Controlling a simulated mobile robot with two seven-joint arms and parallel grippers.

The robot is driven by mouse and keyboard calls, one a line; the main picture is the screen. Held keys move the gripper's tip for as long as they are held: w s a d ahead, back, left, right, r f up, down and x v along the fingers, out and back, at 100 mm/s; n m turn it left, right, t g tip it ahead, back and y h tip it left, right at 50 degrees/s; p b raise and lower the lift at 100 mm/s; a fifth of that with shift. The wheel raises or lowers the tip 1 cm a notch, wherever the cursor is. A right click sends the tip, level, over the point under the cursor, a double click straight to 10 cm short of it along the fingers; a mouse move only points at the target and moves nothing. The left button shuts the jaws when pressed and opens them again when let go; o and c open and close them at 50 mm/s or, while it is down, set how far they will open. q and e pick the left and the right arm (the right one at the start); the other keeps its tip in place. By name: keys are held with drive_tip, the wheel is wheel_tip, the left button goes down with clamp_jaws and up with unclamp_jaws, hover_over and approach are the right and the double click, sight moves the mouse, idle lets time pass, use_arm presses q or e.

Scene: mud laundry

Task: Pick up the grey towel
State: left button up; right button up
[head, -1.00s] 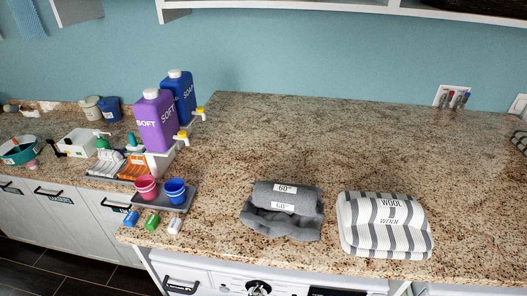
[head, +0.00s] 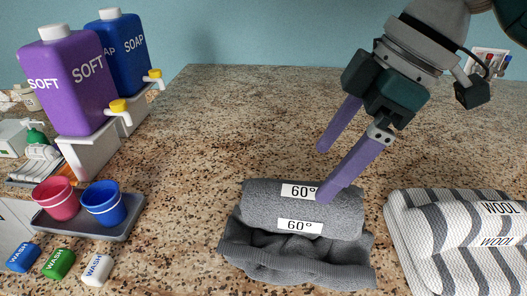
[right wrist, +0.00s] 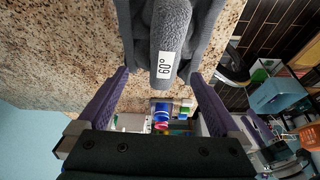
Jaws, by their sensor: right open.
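The grey towel (head: 345,218) is a roll with two white "60°" labels, lying on the granite counter with rumpled grey cloth along its front. I cannot tell if roll and cloth are one piece. In the right wrist view the towel (right wrist: 168,30) lies at the top middle, between the purple fingers. My right gripper (head: 322,175) is open and empty, tilted down from the upper right. One fingertip overlaps the towel's upper label in the head view; I cannot tell if it touches. The other finger is further back, above the counter. My left gripper is out of view.
A striped wool towel (head: 460,245) lies close to the right. The counter behind the towel is clear.

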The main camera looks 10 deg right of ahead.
sight(308, 194)
drive_tip(key=shift+x, duration=1.05)
drive_tip(key=p+x, duration=0.1)
drive_tip(key=x, duration=0.1)
drive_tip(key=s+x, duration=0.1)
drive_tip(key=x, duration=0.1)
drive_tip(key=shift+w+a+f+p, duration=0.1)
drive_tip(key=shift+a+f+p, duration=0.15)
drive_tip(key=shift+p, duration=0.15)
drive_tip(key=shift+w+a+f, duration=0.1)
drive_tip(key=shift+f, duration=0.4)
drive_tip(key=shift+f, duration=0.25)
drive_tip(key=c, duration=0.9)
clamp_jaws()
